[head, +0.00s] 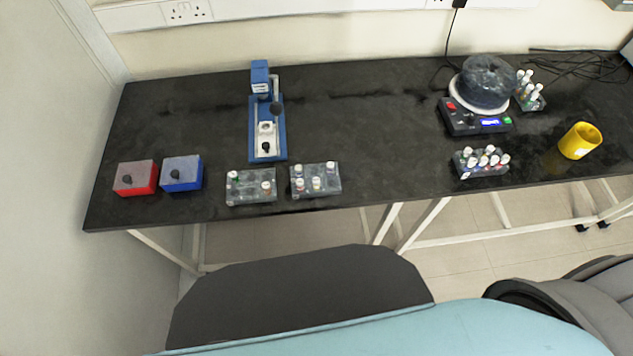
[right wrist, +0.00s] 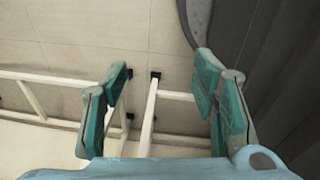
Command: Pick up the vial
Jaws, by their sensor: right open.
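Several capped vials stand in clear racks on the black bench. The left rack (head: 251,187) and the rack beside it (head: 316,181) are near the front edge, each with a few vials, such as one with a white cap (head: 331,167). A fuller rack (head: 481,163) stands to the right, and another (head: 530,92) is at the back right. Which vial is meant cannot be told. My right gripper (right wrist: 165,95) is open and empty in the right wrist view, over the floor and white table legs. My left gripper is not in view.
The black bench (head: 370,120) is clear in the middle. On it are a red box (head: 136,178), a blue box (head: 182,174), a blue press-like device (head: 267,130), a centrifuge-like machine (head: 478,95), a yellow cup (head: 579,141) and loose black cables (head: 580,62). A grey chair (head: 570,300) stands at the lower right.

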